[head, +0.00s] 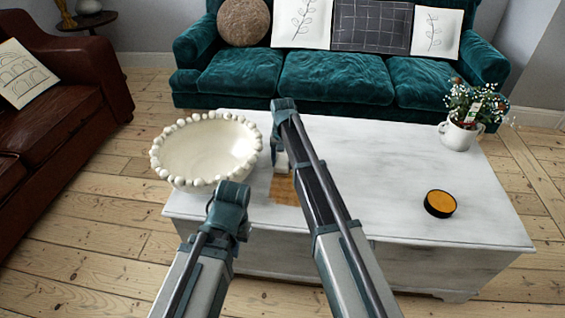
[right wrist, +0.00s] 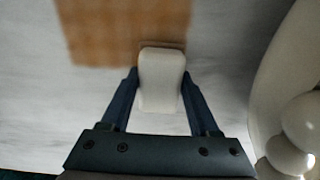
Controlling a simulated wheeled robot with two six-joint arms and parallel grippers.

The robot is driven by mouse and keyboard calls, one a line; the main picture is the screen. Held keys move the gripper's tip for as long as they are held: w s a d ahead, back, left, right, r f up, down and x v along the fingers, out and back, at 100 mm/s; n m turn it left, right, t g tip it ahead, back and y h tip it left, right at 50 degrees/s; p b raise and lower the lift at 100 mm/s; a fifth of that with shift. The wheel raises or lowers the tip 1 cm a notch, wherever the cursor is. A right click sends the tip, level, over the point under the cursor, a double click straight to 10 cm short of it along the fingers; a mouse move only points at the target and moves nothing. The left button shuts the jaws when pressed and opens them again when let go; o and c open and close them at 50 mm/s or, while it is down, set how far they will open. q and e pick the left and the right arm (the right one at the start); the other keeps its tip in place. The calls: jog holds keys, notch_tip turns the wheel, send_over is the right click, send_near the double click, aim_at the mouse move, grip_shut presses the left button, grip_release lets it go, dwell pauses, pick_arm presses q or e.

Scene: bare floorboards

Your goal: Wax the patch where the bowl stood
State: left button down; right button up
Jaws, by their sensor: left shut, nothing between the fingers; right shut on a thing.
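A bare brown wood patch (head: 284,190) shows in the white tabletop, partly behind my right arm; it also shows in the right wrist view (right wrist: 105,32). The cream bowl (head: 205,150) with a beaded rim stands left of the patch. My right gripper (head: 280,150) is shut on a white applicator block (right wrist: 160,78). The block (head: 281,163) is at the patch's edge; I cannot tell if it touches the surface. A round tin with orange wax (head: 440,203) sits at the table's right. My left gripper (head: 229,207) is shut and empty, in front of the bowl.
The white table (head: 390,170) is mostly clear on its right half. A potted flowering plant (head: 461,132) stands at its back right. A teal sofa (head: 330,78) is behind the table and a brown leather sofa (head: 60,95) is at left.

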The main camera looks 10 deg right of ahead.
aim_at(283, 161)
jog(key=shift+r+p, duration=2.7)
jog(key=shift+r, duration=0.25)
jog(key=shift+r, duration=0.1)
notch_tip(283, 161, up, 3)
jog(key=p, duration=0.3)
jog(key=shift+d, duration=0.1)
